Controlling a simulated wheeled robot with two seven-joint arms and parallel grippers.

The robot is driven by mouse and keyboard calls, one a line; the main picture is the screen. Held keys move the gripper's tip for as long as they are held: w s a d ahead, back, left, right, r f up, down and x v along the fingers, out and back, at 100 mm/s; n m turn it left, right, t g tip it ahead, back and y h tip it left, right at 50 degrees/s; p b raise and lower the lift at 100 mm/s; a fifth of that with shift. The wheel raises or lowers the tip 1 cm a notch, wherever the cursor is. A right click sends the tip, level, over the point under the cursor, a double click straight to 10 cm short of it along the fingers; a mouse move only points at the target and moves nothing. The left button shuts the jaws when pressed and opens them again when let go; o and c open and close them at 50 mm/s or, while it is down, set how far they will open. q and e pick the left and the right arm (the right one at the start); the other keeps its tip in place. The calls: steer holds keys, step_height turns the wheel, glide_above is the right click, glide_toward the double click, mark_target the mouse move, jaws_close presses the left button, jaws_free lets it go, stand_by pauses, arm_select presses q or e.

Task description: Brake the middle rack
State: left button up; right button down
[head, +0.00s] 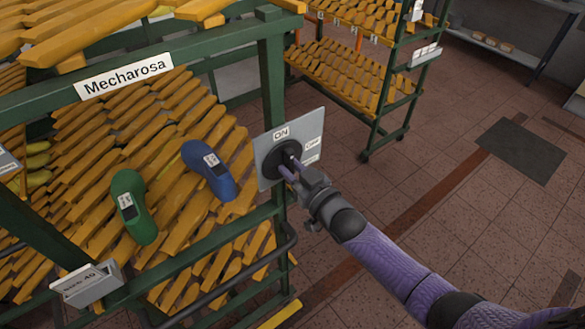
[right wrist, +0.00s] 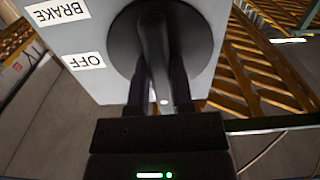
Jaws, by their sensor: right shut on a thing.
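The green-framed rack with a "Mecharosa" sign (head: 123,75) stands at the left of the head view. A grey switch panel (head: 267,178) is on its right post. The panel carries a black round dial (head: 279,160), an "ON" label (head: 281,133) at the top and two labels on its right side, too small to read surely. My right gripper (head: 289,172) is at the dial, shut on its handle. The right wrist view shows the dial handle (right wrist: 152,35) between the fingers, with "BRAKE" (right wrist: 58,12) and "OFF" (right wrist: 83,62) labels upside down. My left gripper is not in view.
A green shoe last (head: 134,207) and a blue one (head: 209,171) lie among yellow lasts on the rack. Another rack (head: 350,75) of yellow lasts stands behind. The tiled floor at the right is clear around a dark mat (head: 522,149).

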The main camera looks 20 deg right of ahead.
steer(key=c, duration=0.5)
jaws_free()
steer(key=p+v, duration=0.1)
steer(key=v, duration=0.9)
steer(key=s+d+f+m+g+h+b, duration=0.1)
steer(key=s+d+f+g+h+b, duration=0.2)
steer(key=f, duration=1.1)
steer(key=s+f+m+g+h+b, duration=0.1)
steer(key=s+f+g+h+b, duration=0.3)
steer(key=f, duration=0.9)
steer(key=s+f+g+b, duration=0.4)
steer(key=s+f, duration=0.6)
steer(key=s, duration=0.3)
steer(key=s+a+f+g+b, duration=0.1)
steer(key=s+f+g+b, duration=0.4)
steer(key=s+f, duration=0.6)
steer(key=s, duration=0.3)
steer(key=shift+a+f+y+b, duration=0.25)
steer(key=shift+y+b, duration=0.05)
